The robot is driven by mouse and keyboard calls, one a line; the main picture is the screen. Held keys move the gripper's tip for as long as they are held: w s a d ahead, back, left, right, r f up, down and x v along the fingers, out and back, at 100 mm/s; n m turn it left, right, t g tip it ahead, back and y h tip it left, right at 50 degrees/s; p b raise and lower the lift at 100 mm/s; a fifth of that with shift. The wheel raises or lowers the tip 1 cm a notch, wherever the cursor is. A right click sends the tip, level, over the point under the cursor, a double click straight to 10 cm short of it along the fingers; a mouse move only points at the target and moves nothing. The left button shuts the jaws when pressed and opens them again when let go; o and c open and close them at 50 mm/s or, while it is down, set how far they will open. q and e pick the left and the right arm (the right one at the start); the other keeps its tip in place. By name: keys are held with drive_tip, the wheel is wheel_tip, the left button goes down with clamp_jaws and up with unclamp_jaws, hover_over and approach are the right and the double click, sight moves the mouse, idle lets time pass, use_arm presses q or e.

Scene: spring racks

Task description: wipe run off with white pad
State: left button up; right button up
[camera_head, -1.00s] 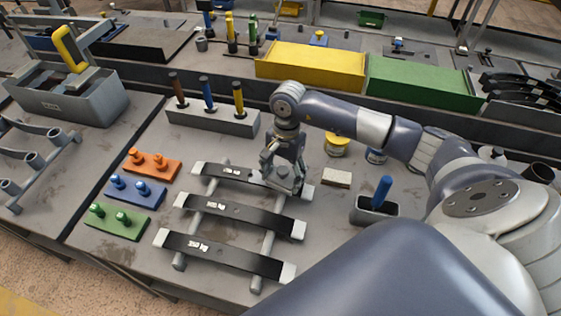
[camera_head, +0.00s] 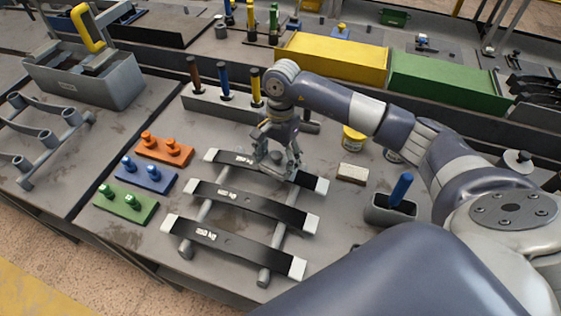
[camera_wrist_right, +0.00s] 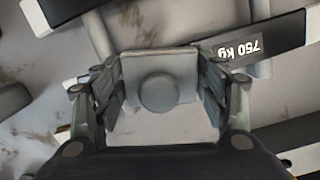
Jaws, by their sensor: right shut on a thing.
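My right gripper (camera_head: 277,160) is over the farthest of three dark bars (camera_head: 310,180), a little right of that bar's middle. In the right wrist view the gripper (camera_wrist_right: 160,92) is shut on the pale grey-white pad (camera_wrist_right: 130,125), with its round knob (camera_wrist_right: 159,92) between the fingers. Whether the pad touches the bar is hard to tell. The middle bar (camera_head: 270,209) and nearest bar (camera_head: 250,250) have pale ends and lie across two grey rails (camera_head: 192,240). A 750 kg label (camera_wrist_right: 240,50) shows upside down in the wrist view. My left gripper is out of sight.
A pale-topped block (camera_head: 352,173) and a grey holder with a blue handle (camera_head: 400,190) stand right of the bars. Orange (camera_head: 165,150), blue (camera_head: 146,176) and green (camera_head: 125,204) peg plates lie left. A grey block with upright handles (camera_head: 205,105) stands behind.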

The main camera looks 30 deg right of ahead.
sight(297, 178)
drive_tip(key=shift+s+d+f+b, duration=0.15)
drive_tip(key=shift+s+d+b, duration=0.05)
drive_tip(key=shift+s+d, duration=0.95)
drive_tip(key=shift+s+d+f+b, duration=0.15)
drive_tip(key=shift+s+d, duration=0.75)
drive_tip(key=shift+s, duration=0.3)
drive_tip(key=shift+w+r+p, duration=0.1)
drive_tip(key=shift+r+p, duration=0.4)
drive_tip(key=shift+r, duration=0.35)
wheel_tip(297, 178, up, 4)
drive_tip(key=shift+r+p, duration=0.1)
drive_tip(key=shift+p, duration=0.95)
drive_tip(key=shift+r, duration=0.15)
drive_tip(key=shift+a+r+p, duration=0.1)
drive_tip(key=shift+r+p, duration=0.25)
drive_tip(key=shift+r, duration=1.15)
